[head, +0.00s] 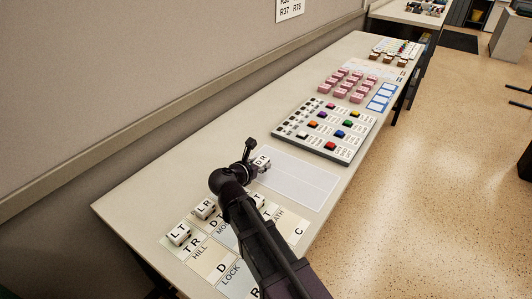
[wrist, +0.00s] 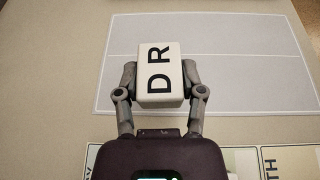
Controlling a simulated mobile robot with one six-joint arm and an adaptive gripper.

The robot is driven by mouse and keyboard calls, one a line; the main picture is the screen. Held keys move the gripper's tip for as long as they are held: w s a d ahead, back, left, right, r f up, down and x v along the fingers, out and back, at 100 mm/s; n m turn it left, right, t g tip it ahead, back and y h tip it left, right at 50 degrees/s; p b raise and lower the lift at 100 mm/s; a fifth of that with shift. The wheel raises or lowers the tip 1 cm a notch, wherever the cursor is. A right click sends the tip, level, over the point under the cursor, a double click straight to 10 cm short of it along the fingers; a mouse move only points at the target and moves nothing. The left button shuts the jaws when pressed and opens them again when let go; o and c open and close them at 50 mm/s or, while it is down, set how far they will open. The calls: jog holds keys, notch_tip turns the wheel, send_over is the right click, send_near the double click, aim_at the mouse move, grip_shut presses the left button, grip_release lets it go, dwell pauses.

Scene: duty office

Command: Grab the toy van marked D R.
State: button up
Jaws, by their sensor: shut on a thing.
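The toy van marked D R (wrist: 160,75) is a white block with black letters on top. In the wrist view my gripper (wrist: 160,80) has one finger against each side of it, shut on it. In the head view the van (head: 262,161) shows partly beside my gripper (head: 252,165), at the left edge of a pale blank two-part sheet (head: 300,182). Whether the van touches the table is hard to tell.
Other white toy vans, LT (head: 179,234) and LR (head: 204,208), stand on lettered cards (head: 208,262) at the near end of the table (head: 130,205). A panel of coloured buttons (head: 325,130) and pink blocks (head: 345,85) lie farther along. A wall partition (head: 150,80) runs along the left.

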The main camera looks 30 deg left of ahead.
jog(key=shift+s+d+r, duration=0.1)
jog(key=shift+s+d, duration=0.15)
jog(key=shift+s, duration=0.8)
jog(key=shift+s+d+r, duration=0.1)
jog(key=shift+s+d, duration=0.15)
jog(key=shift+s, duration=0.75)
